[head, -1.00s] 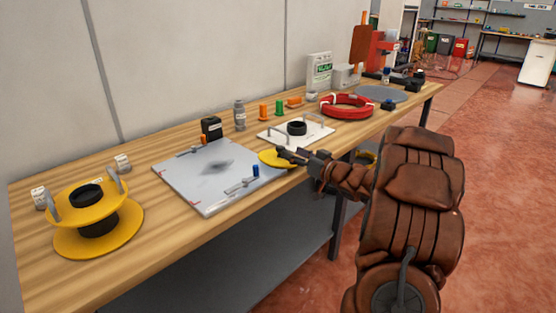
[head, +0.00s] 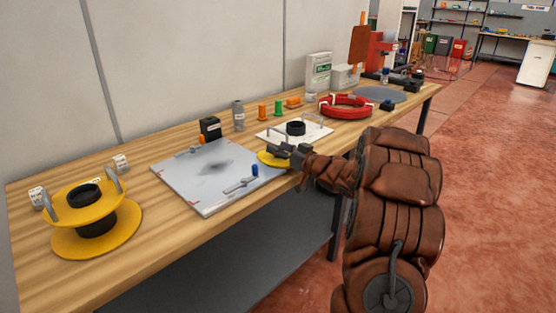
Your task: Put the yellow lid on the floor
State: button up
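The yellow lid (head: 266,160) is a flat disc at the front edge of the workbench, between the grey plate and the white plate. My gripper (head: 276,151) is right at the lid and covers its right part. The fingers are small and dark here, so I cannot tell whether they are open or closed on the lid. The red floor (head: 490,210) spreads out to the right of the bench and in front of it.
A yellow spool-shaped stand (head: 97,219) is on the left of the wooden bench (head: 160,255). A grey plate (head: 190,180) with a small tool, a white plate (head: 265,134) with a black ring, and a red hose coil (head: 345,106) lie along it. The floor at right is clear.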

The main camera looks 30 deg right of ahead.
aim_at(280, 146)
grip_shut()
dwell(0.4)
jog(key=shift+r+p, duration=0.4)
jog(key=shift+r, duration=1.2)
jog(key=shift+s+r, duration=0.25)
jog(key=shift+s, duration=0.05)
jog(key=s+a+r, duration=0.1)
jog(key=s, duration=1.4)
jog(key=shift+s+a+r+p, duration=0.15)
jog(key=shift+a+p, duration=0.2)
jog(key=shift+p, duration=0.1)
